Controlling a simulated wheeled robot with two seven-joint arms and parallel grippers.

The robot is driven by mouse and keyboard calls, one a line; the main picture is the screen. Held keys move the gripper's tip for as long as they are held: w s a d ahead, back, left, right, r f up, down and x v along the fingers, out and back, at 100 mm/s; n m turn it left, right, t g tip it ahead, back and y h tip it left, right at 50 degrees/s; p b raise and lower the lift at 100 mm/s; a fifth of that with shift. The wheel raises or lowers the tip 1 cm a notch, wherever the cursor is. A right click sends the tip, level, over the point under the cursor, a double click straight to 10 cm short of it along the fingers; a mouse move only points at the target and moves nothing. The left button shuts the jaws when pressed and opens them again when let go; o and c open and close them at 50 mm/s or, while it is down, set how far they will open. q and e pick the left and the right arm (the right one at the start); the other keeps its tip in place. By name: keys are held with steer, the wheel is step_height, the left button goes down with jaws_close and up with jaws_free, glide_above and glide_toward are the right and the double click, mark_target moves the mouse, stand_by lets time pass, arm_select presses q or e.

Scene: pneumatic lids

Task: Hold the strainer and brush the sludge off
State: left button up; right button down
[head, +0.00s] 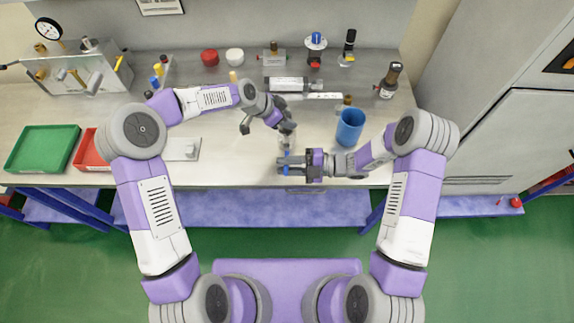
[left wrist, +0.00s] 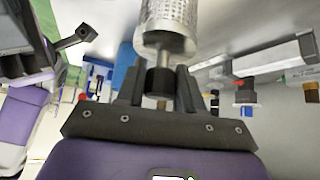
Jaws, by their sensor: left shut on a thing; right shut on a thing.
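The strainer (left wrist: 166,22) is a perforated metal cylinder with a plain rim and a dark neck. My left gripper (left wrist: 160,88) is shut on its dark neck, with the mesh part beyond the fingertips. In the head view my left gripper (head: 287,128) is over the front middle of the bench, and the strainer is small and pale just below it. My right gripper (head: 292,164) is close in front of it, shut on a small blue thing (head: 285,170), probably the brush. Its bristles are not clear. I cannot make out sludge on the visible mesh.
A blue bin (head: 350,127) stands close right of the grippers. A green tray (head: 42,148) and a red tray (head: 90,150) lie at the left. Cylinders (head: 286,84), valves and red and white caps line the back. The bench front edge (head: 230,186) is close.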

steer(key=shift+r, duration=0.6)
steer(key=shift+a+r, duration=0.1)
steer(key=shift+r, duration=0.45)
steer(key=shift+a+r, duration=0.1)
steer(key=shift+r, duration=0.05)
steer(key=shift+r, duration=0.4)
steer(key=shift+f, duration=0.65)
steer(key=shift+f, duration=0.6)
